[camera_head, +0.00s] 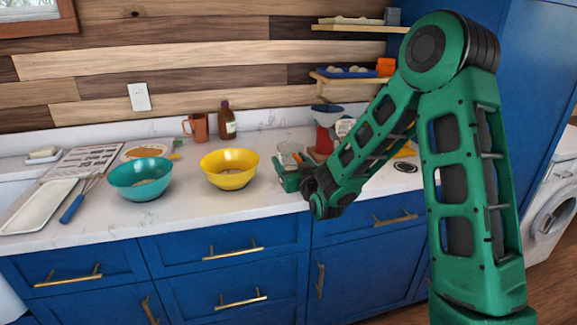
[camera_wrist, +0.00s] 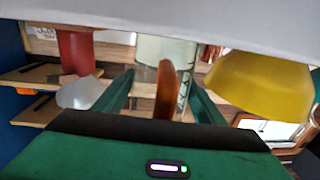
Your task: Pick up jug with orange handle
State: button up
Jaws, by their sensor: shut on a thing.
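The clear jug (camera_wrist: 150,50) with measuring marks shows between my fingers in the wrist view, with its orange handle (camera_wrist: 165,92) toward my palm. My gripper (camera_wrist: 162,100) is shut on the jug, one green finger on each side. In the head view the jug (camera_head: 290,149) is small and partly hidden behind my gripper (camera_head: 290,175), at the counter right of the yellow bowl. The wrist view is upside down, with the counter at the top. I cannot tell whether the jug's base touches the counter.
A yellow bowl (camera_head: 229,171) stands close left of my gripper, with a teal bowl (camera_head: 140,179) farther left. A red scale (camera_head: 326,118) stands behind to the right. A copper-colored mug (camera_head: 197,127) and brown bottle (camera_head: 227,121) stand at the back. Shelves (camera_head: 350,78) hang above.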

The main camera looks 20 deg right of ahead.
aim_at(290, 146)
jog(key=shift+r, duration=0.15)
jog(key=shift+r, duration=0.9)
notch_tip(290, 146, up, 2)
jog(key=shift+r, duration=0.2)
jog(key=s+a+r, duration=0.6)
jog(key=a, duration=0.3)
jog(key=shift+s+a+r, duration=0.35)
jog(key=shift+a, duration=0.05)
